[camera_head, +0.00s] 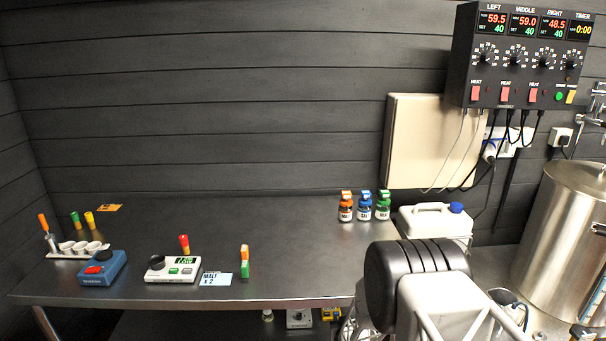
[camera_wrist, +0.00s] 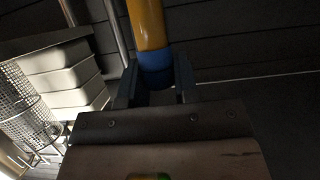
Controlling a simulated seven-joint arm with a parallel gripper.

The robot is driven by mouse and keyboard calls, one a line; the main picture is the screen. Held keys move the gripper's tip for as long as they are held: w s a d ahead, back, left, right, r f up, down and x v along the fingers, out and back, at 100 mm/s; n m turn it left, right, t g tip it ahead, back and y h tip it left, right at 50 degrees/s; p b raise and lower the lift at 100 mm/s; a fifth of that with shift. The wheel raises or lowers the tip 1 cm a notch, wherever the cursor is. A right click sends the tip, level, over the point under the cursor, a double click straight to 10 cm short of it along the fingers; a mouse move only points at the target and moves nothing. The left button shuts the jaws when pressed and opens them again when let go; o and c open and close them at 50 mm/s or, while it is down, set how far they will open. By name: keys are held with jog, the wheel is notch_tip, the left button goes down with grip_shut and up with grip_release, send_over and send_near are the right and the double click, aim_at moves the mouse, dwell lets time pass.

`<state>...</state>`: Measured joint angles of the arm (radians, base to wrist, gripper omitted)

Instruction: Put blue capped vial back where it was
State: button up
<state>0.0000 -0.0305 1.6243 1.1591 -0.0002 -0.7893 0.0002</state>
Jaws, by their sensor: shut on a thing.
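In the wrist view my gripper (camera_wrist: 158,92) is shut on the blue capped vial (camera_wrist: 150,25). The vial has an amber-yellow body, and its blue cap (camera_wrist: 155,66) sits between the two dark fingers. The body extends away from the fingers to the top edge of the picture, where it is cut off. My gripper and this vial do not show in the head view. A white rack (camera_head: 62,257) stands at the left of the dark counter, with an orange-topped item upright at its left end and several white round holders.
Behind the rack are a green-topped item (camera_head: 75,220) and a yellow-topped item (camera_head: 89,218). A blue device (camera_head: 102,268), a white meter (camera_head: 172,269), a card (camera_head: 216,279) and capped bottles (camera_head: 363,208) share the counter. Its middle is clear. A steel pot (camera_head: 568,225) stands right.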

dwell(0.3)
jog(key=shift+s+r, duration=0.1)
jog(key=shift+r, duration=0.4)
jog(key=s+d+r+m+g+h, duration=0.25)
jog(key=s+r+m+h, duration=0.25)
jog(key=s+r, duration=0.85)
jog(key=s+d+r+m+g+h, duration=0.2)
jog(key=s+d+r+m+h, duration=0.25)
jog(key=s+r, duration=0.9)
jog(key=s+d+r+m+g+h, duration=0.1)
jog(key=s+d+r+m+g, duration=0.1)
jog(key=s, duration=0.5)
jog(key=s+d+r+m+g+h, duration=0.1)
jog(key=s+d+r+m+g, duration=0.1)
jog(key=s, duration=0.5)
jog(key=s+d+r+m+g+h, duration=0.2)
jog(key=s, duration=0.6)
jog(key=shift+r, duration=0.25)
jog(key=shift+w+d, duration=0.15)
jog(key=shift+w, duration=0.05)
jog(key=w+d, duration=0.3)
jog(key=w, duration=0.4)
jog(key=w+d+f, duration=0.1)
jog(key=w+d, duration=0.2)
jog(key=w, duration=0.4)
jog(key=shift+w+d+f, duration=0.2)
jog(key=shift+f, duration=0.05)
